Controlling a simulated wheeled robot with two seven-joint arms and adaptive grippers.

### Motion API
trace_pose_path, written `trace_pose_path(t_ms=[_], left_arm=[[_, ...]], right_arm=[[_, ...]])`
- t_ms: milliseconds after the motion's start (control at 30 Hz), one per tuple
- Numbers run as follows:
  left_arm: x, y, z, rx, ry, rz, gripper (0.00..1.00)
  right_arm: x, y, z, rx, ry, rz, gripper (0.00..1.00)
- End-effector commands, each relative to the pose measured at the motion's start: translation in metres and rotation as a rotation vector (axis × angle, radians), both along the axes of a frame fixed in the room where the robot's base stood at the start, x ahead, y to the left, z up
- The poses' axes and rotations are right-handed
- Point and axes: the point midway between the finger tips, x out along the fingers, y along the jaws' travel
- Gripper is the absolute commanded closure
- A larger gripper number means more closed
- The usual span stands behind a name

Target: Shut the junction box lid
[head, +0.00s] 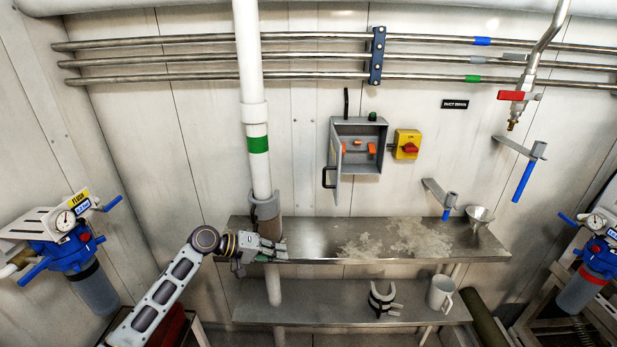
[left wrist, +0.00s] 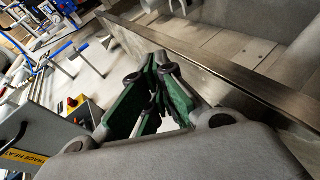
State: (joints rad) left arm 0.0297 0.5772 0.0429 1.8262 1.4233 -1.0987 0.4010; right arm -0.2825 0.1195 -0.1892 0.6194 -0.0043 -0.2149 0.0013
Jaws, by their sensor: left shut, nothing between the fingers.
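The junction box (head: 362,152) is a grey box on the back wall with orange parts inside. Its lid (head: 335,160) stands open, swung out at the box's left side, with a black handle (head: 328,177) low on it. The lid also shows in the left wrist view (left wrist: 40,118) as a grey panel at lower left with a yellow and black label. My left gripper (head: 282,249) is by the upper shelf's left front edge, below and left of the lid and apart from it. Its green-padded fingers (left wrist: 155,85) are shut and empty. My right gripper is not in view.
The steel upper shelf (head: 310,240) runs below the box, with a funnel (head: 480,216) at its right. A white vertical pipe (head: 258,145) stands left of the lid. A yellow switch with a red knob (head: 407,145) is right of the box. The wall between pipe and lid is free.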

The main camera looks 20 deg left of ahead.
Motion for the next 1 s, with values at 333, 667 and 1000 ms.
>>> trace_pose_path(t_ms=[333,667,1000], left_arm=[[0.018,0.018,0.111,-0.225,-0.039,-0.01,1.0],[0.021,0.041,0.218,-0.443,-0.064,-0.035,1.0],[0.018,0.049,0.251,-0.515,-0.068,-0.048,1.0]], right_arm=[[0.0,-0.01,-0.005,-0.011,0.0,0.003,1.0],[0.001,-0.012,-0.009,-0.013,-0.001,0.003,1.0],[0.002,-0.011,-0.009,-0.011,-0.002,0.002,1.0]])
